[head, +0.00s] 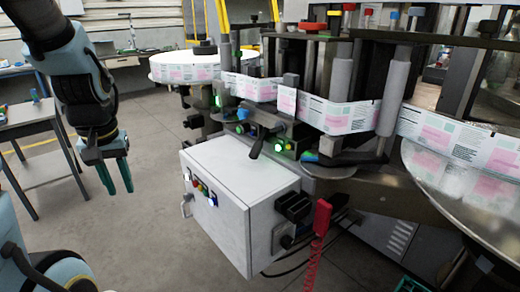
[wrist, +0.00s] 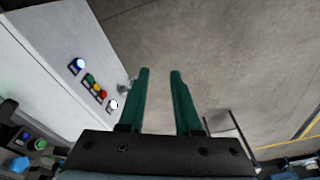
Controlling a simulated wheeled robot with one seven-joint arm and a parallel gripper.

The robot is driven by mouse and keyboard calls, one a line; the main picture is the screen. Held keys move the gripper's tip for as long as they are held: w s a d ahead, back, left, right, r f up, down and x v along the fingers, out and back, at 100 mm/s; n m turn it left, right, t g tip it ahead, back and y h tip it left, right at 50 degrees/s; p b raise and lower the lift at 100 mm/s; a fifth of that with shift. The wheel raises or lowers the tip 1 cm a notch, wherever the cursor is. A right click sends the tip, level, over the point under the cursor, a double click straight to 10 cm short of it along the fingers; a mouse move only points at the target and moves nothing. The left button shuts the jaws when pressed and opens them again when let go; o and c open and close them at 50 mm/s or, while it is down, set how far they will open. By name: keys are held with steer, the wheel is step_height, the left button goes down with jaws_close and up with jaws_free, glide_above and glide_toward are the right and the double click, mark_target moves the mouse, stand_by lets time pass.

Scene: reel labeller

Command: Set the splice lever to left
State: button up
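A black lever (head: 255,148), which looks like the splice lever, stands on the machine's splice unit above the white control cabinet, among blue and green knobs in the head view. Its exact setting is hard to tell. My gripper (head: 121,191) hangs left of the cabinet, pointing down, well apart from the lever. In the wrist view my gripper (wrist: 160,71) has its two green fingers apart with only floor between them. I cannot make out the lever in the wrist view.
The white cabinet (head: 240,200) carries coloured buttons and a small handle (head: 186,204) on its left face. A label web (head: 345,117) runs across the machine above. A red handset (head: 322,217) hangs at the cabinet's right. A grey table (head: 30,118) stands at left; floor between is clear.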

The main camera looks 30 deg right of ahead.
steer(key=w+d, duration=0.1)
steer(key=d, duration=0.2)
steer(key=w+d+m+b, duration=0.1)
steer(key=d, duration=0.2)
steer(key=w+d+m+b, duration=0.1)
steer(key=d, duration=0.3)
steer(key=shift+w+f+t+y, duration=0.15)
steer(key=shift+f+t+y, duration=0.15)
steer(key=shift+t, duration=0.1)
jaws_close()
steer(key=s+d+r+m+t+b, duration=0.1)
steer(key=s+d, duration=0.1)
steer(key=d, duration=0.8)
steer(key=s+d+r+m+t+b, duration=0.2)
steer(key=s+d, duration=0.1)
steer(key=d, duration=0.7)
steer(key=s+d+r+m+t+h+b, duration=0.1)
steer(key=s+d+m+t+b, duration=0.1)
steer(key=d, duration=0.9)
steer(key=shift+s+r, duration=0.2)
steer(key=shift+s, duration=0.5)
